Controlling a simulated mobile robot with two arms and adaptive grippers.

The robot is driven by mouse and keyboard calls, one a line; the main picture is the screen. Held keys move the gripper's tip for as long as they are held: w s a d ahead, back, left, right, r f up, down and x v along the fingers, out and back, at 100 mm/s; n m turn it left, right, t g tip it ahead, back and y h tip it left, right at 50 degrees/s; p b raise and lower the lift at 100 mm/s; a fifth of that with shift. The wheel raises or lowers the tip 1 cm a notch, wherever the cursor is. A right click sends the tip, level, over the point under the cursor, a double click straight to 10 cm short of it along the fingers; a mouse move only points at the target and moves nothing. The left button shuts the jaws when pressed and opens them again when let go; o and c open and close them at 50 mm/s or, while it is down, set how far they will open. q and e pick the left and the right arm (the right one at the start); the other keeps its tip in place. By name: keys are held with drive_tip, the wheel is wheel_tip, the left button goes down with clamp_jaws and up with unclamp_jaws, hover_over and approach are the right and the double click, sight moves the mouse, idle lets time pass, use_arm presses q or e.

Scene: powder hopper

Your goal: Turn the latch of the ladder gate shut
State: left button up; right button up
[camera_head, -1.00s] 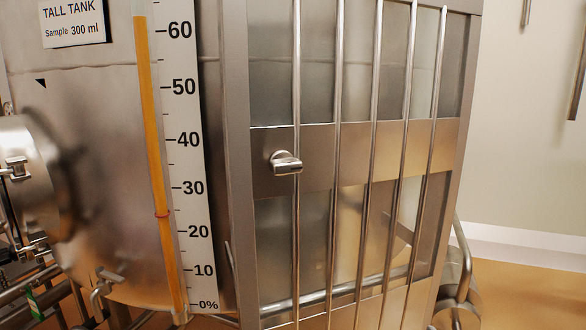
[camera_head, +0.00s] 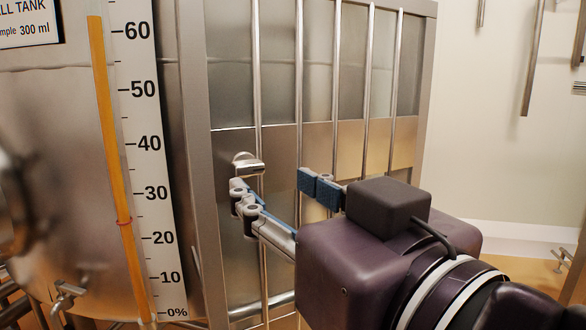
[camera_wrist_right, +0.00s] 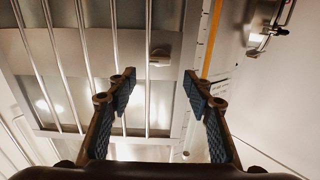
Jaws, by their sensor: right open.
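The ladder gate (camera_head: 229,205) is a steel frame with upright bars and a flat cross band (camera_head: 285,146). Its latch (camera_head: 248,166) is a small metal knob with a handle lying about level, near the gate's left edge. My right gripper (camera_head: 281,190) is open and empty in front of the gate, just below and right of the latch. In the right wrist view the latch (camera_wrist_right: 159,56) shows beyond the gap between the open fingers (camera_wrist_right: 162,92), apart from both. My left gripper is not in view.
The tall tank (camera_head: 72,110) with its percent scale (camera_head: 150,140) and orange level tube (camera_head: 109,150) stands left of the gate. Pipes and a valve (camera_head: 66,297) sit low at left. The pale wall (camera_head: 490,150) is at right, with rods hanging before it.

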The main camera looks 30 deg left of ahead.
sight(251, 168)
drive_tip(key=p+x, duration=0.2)
drive_tip(key=x, duration=0.5)
drive_tip(key=shift+r, duration=0.1)
drive_tip(key=shift+w+a, duration=0.25)
drive_tip(key=shift+a, duration=0.05)
drive_tip(key=c, duration=1.1)
drive_tip(key=shift+c, duration=0.2)
